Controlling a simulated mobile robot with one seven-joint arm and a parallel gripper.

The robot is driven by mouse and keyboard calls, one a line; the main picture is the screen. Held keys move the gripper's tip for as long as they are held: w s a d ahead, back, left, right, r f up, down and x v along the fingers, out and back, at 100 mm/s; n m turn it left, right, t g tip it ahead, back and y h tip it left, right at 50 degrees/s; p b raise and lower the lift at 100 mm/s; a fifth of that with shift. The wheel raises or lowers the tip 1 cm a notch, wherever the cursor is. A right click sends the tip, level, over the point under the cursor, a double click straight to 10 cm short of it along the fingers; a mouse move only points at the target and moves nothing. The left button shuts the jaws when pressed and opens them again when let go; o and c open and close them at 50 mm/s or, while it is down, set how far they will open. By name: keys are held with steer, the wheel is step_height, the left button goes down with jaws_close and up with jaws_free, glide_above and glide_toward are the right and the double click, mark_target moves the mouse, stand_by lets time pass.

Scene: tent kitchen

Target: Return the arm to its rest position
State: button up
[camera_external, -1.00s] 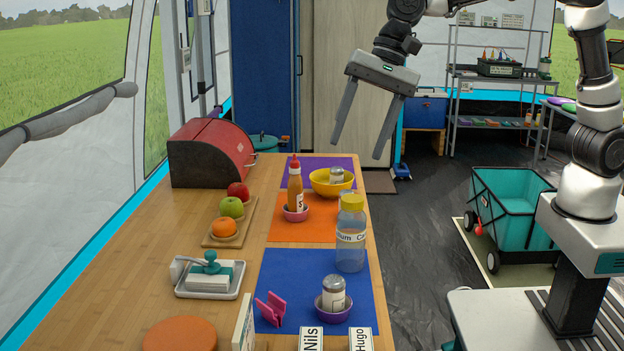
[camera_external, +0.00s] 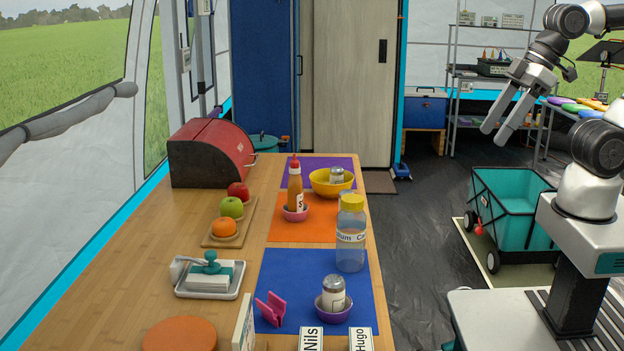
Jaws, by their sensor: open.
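My gripper (camera_external: 497,134) is at the upper right of the view, at the end of my raised, bent arm. Its two fingers point down and to the left, apart, with nothing between them. It hangs well to the right of the wooden table (camera_external: 120,295), above the floor side near the teal cart, and touches nothing that I can see.
The table holds a red bread box (camera_external: 212,152), a sauce bottle (camera_external: 295,188), a yellow bowl (camera_external: 331,184), a yellow-lidded jar (camera_external: 350,235) and fruit on a board (camera_external: 244,232). A teal cart (camera_external: 510,205) stands on the floor below my arm. A metal shelf (camera_external: 475,75) stands behind.

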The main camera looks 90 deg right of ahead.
step_height(320, 180, up, 19)
steer(key=p, duration=1.9)
steer(key=shift+r, duration=0.1)
